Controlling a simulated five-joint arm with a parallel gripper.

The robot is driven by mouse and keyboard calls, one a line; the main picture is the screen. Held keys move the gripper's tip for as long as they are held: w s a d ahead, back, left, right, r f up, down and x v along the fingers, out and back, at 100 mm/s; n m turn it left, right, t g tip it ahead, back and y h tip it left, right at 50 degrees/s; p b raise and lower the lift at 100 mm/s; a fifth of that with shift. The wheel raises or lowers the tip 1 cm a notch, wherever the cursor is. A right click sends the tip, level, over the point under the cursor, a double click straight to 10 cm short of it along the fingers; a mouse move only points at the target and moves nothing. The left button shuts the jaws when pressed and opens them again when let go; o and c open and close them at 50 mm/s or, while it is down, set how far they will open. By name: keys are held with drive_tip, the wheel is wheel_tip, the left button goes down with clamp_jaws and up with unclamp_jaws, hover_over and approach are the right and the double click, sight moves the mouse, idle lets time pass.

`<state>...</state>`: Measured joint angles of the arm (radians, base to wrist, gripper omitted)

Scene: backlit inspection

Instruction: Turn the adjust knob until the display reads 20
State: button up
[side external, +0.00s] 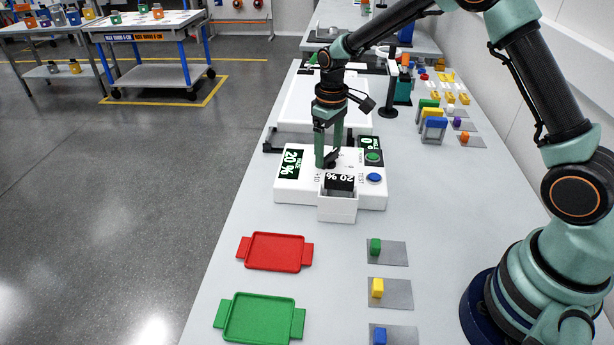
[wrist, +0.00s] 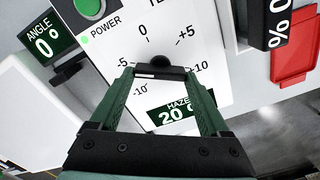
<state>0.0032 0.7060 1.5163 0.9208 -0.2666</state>
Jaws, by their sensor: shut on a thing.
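The white instrument box (side external: 300,190) stands on the bench, with a display (side external: 290,164) headed HAZE that reads 20 %. In the wrist view the same display (wrist: 178,112) shows 20, partly covered by a finger. The black adjust knob (wrist: 161,63) sits in a dial marked from -10 through 0 to +10. My gripper (wrist: 160,74) is shut on the knob, a finger on either side; it points down onto the box in the side external view (side external: 328,162). The knob's pointer setting is hard to make out.
A second display (side external: 371,142) reads ANGLE 0°. A green POWER button (side external: 373,156) and a blue TEST button (side external: 374,178) sit at the right. A black 20 % card (side external: 340,182) stands in a white holder (side external: 337,208). Red (side external: 274,252) and green (side external: 259,318) trays lie nearer.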

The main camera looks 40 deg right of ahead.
drive_tip(key=shift+w+r, duration=0.1)
drive_tip(key=shift+r, duration=0.05)
drive_tip(key=o, duration=1.2)
wheel_tip(320, 180, up, 12)
drive_tip(key=shift+r, duration=0.1)
drive_tip(key=s+r+m+t, duration=0.1)
drive_tip(key=s+r+t, duration=0.2)
drive_tip(key=s+r, duration=0.5)
drive_tip(key=shift+s+a+f+m+t, duration=0.1)
drive_tip(key=shift+s+f+m+t, duration=0.3)
drive_tip(key=shift+s, duration=1.55)
drive_tip(key=shift+s+d+f+m+t, duration=0.1)
drive_tip(key=shift+s+f+m+t, duration=0.25)
drive_tip(key=shift+s, duration=1.6)
drive_tip(key=shift+s+a+f+m+t, duration=0.1)
drive_tip(key=shift+s+f+m+t, duration=0.35)
drive_tip(key=shift+s, duration=1.5)
